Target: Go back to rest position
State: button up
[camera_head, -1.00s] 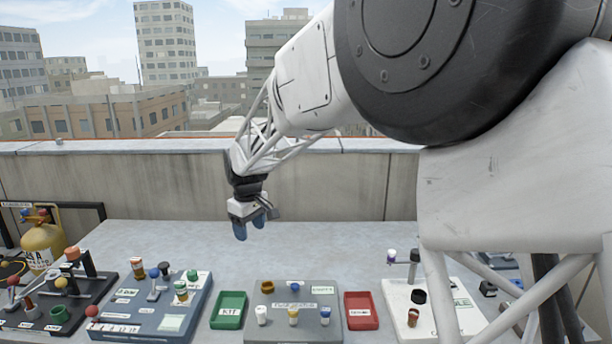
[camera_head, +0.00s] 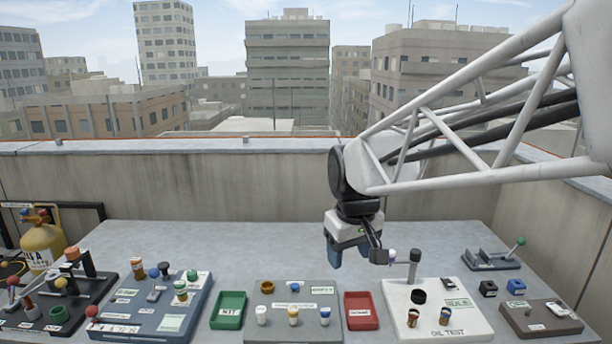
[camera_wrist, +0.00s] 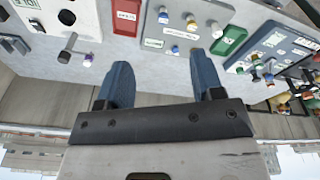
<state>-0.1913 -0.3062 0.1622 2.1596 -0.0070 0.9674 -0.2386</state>
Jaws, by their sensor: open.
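My gripper (camera_head: 350,254) hangs above the back part of the grey table (camera_head: 200,240), behind and above the red tray and the white oil test board. Its two blue fingers point down. In the wrist view my gripper (camera_wrist: 160,80) shows both blue fingers spread apart. Nothing is between them, only the table top and the boards beyond. The gripper is open, empty and clear of the things on the table.
Below stand the white oil test board (camera_head: 460,322), red tray (camera_head: 361,312), grey board (camera_head: 270,330), green tray (camera_head: 229,311) and blue board (camera_head: 130,312). A yellow cylinder (camera_head: 42,245) is far left. A concrete wall (camera_head: 250,182) runs behind the table.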

jog(key=s+d+f+m, duration=0.2)
jog(key=s+d, duration=0.3)
jog(key=s, duration=0.5)
jog(key=s+d+f+m, duration=0.3)
jog(key=s+d, duration=0.2)
jog(key=s, duration=0.5)
jog(key=shift+s+t, duration=0.3)
jog(key=shift+t, duration=0.1)
